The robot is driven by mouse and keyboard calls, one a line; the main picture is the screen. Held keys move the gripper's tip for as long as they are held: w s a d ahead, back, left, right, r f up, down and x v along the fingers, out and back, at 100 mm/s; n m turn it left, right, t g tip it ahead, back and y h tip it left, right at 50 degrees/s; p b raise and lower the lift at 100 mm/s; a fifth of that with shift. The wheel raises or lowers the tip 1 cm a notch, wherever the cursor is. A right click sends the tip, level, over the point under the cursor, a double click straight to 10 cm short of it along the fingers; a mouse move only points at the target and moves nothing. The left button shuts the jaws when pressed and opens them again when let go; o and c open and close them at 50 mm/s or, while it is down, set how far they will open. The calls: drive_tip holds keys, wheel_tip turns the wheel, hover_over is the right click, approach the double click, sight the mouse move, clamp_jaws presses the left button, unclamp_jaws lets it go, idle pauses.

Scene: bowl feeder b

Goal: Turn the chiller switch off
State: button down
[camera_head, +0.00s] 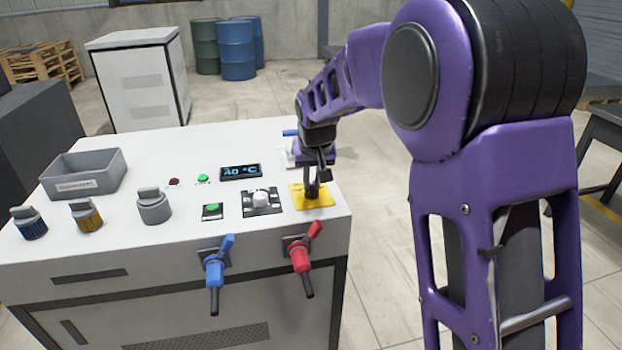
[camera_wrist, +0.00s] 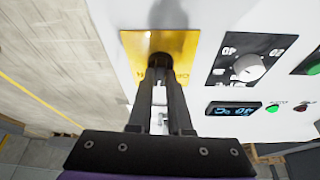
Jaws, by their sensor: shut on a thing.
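A yellow switch plate (camera_head: 298,202) lies on the right part of the white console top, near the front edge. It also shows in the wrist view (camera_wrist: 133,42), with partly covered lettering. My gripper (camera_head: 312,194) points down over this plate. Its two black fingers (camera_wrist: 161,64) are close together, shut on the switch in the middle of the plate. The fingers hide the switch handle, so I cannot tell its position. The wording on the plate is too covered to read fully.
Left of the plate are a white knob on a black panel (camera_head: 261,200), a green button (camera_head: 212,210) and a display reading 40 °C (camera_head: 241,172). Blue (camera_head: 216,265) and red (camera_head: 300,252) valve handles stick out of the front. A grey bin (camera_head: 84,172) stands at the left.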

drive_tip(key=n, duration=0.1)
drive_tip(key=n+y+p, duration=0.1)
drive_tip(key=n, duration=0.1)
drive_tip(key=n+g+y, duration=0.1)
drive_tip(key=n, duration=0.1)
drive_tip(key=shift+w+d+r+p, duration=0.1)
drive_tip(key=shift+w+d+p, duration=0.05)
drive_tip(key=shift+d+p, duration=0.2)
drive_tip(key=shift+w+n+g+y+p, duration=0.1)
drive_tip(key=shift+n+g+y+p, duration=0.25)
drive_tip(key=shift+n, duration=0.9)
drive_tip(key=shift+n+g+y+p, duration=0.25)
drive_tip(key=shift+n+p, duration=0.05)
drive_tip(key=shift+n, duration=0.95)
drive_tip(key=c, duration=0.8)
unclamp_jaws()
drive_tip(key=shift+c, duration=0.2)
drive_tip(key=p+v, duration=0.2)
drive_tip(key=v, duration=1.5)
drive_tip(key=shift+w+r, duration=0.15)
drive_tip(key=shift+w, duration=0.05)
